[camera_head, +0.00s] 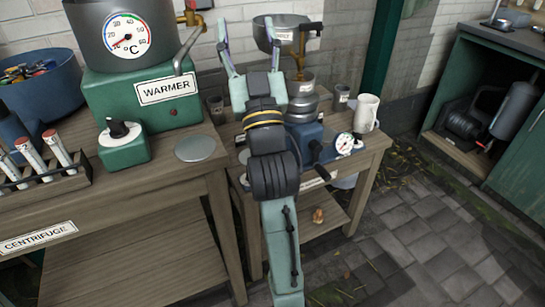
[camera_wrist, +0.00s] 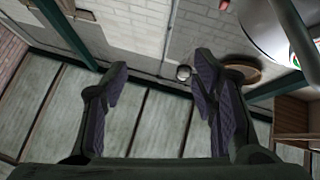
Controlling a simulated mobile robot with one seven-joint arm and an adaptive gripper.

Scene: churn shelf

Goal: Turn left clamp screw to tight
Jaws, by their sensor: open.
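I cannot make out the left clamp screw for certain in either view. A dark blue machine with a black handle (camera_head: 318,152) stands on the right bench, partly hidden behind my arm. My gripper (camera_head: 248,45) is at the far end of my raised arm, above the right bench, with its fingers spread wide. A metal bowl (camera_head: 288,22) shows just to the right of the fingers. In the wrist view my gripper (camera_wrist: 161,68) is open, with nothing between the dark finger pads.
The left bench bears a green warmer (camera_head: 115,105), a control box with a black knob (camera_head: 122,137) and a blue bin (camera_head: 40,90). A pressure dial (camera_head: 344,143) and a white mug (camera_head: 366,113) stand on the right bench. Paved floor (camera_head: 430,240) is open at right.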

